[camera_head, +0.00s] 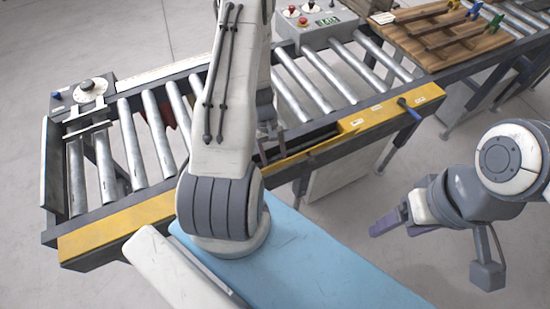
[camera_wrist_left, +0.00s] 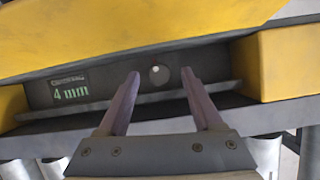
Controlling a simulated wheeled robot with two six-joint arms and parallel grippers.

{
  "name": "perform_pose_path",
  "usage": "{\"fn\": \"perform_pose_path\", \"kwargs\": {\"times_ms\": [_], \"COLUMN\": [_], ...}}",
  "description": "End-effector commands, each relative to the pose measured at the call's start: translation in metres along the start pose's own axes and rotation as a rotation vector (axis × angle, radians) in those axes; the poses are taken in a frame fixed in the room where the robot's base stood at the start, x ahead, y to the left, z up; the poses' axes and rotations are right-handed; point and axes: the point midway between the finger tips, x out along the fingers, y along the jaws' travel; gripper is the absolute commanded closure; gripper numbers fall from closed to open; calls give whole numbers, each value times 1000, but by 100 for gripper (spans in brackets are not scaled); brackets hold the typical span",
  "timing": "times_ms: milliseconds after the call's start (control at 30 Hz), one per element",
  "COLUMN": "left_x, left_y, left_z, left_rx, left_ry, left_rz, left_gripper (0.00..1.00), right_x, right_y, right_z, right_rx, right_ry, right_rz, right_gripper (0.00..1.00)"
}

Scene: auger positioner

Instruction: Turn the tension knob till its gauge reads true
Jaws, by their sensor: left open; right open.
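A small round silvery knob (camera_wrist_left: 158,75) sits in a dark recess between yellow rail sections in the left wrist view. To its left is a small gauge display (camera_wrist_left: 70,92) reading "4 mm"; the label above it is too small to read. My left gripper (camera_wrist_left: 160,75) is open, its two purple fingertips on either side of the knob in the picture. I cannot tell whether they touch it. In the head view my left arm covers part of the recess. My right gripper (camera_head: 390,222) is open and empty, off to the right, clear of the conveyor.
The roller conveyor has a yellow front rail (camera_head: 115,232). A dial unit (camera_head: 92,88) stands at its left end, and a control box (camera_head: 318,28) with buttons at the back. A blue lever (camera_head: 410,110) sticks out of the rail.

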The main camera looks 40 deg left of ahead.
Motion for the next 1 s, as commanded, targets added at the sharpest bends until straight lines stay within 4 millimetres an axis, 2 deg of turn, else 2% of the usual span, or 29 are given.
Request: {"fn": "perform_pose_path", "kwargs": {"times_ms": [133, 433, 567, 600, 767, 1000], "left_x": [10, 12, 12, 12, 13, 18], "left_y": [0, 0, 0, 0, -1, -3], "left_z": [0, 0, 0, 0, -1, -3], "left_rx": [1, 1, 1, 1, -9, -226], "left_ry": [0, 1, 1, 1, 1, 9], "left_rz": [-1, -1, -1, -1, 4, 95], "left_gripper": [33, 33, 83, 98, 100, 100], "right_x": [-4, -3, -3, -3, -1, 32], "right_y": [0, 0, 0, 0, 0, 2], "right_z": [0, 0, 0, 0, 0, 2], "right_rx": [1, 1, 1, 1, 0, -1], "right_ry": [0, 0, 0, 0, 0, 0], "right_rz": [0, 0, 0, 0, 0, 0], "right_gripper": [29, 29, 29, 29, 29, 29]}}
